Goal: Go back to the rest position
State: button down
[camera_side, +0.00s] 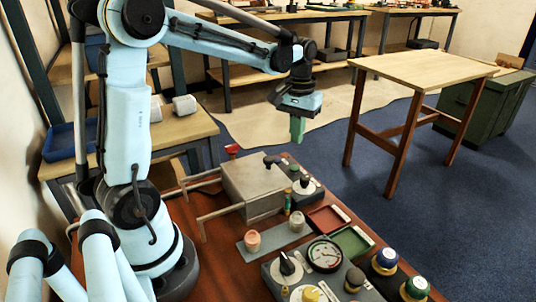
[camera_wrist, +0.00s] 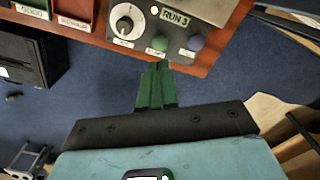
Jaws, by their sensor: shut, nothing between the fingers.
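My gripper (camera_side: 297,128) hangs from the light blue arm above the back right of the brown workbench (camera_side: 215,272). Its green fingers are together and point down, with nothing between them. In the wrist view, the shut green fingers (camera_wrist: 157,72) show in front of the blue floor and the bench edge. The gripper is apart from everything on the bench.
Near the bench front are a gauge panel (camera_side: 325,255), a red tray (camera_side: 325,219), a green tray (camera_side: 353,241) and several knobs. A "RUN" panel (camera_wrist: 205,14) with a dial shows in the wrist view. A wooden table (camera_side: 425,70) stands right. Open floor lies between.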

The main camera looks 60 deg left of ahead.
jog(key=s+d+r+m+t, duration=0.1)
jog(key=s+d+m+t, duration=0.5)
jog(key=s+d, duration=0.3)
jog(key=shift+s+d+r+t, duration=0.15)
jog(key=shift+s+d+t, duration=0.35)
jog(key=shift+d, duration=0.6)
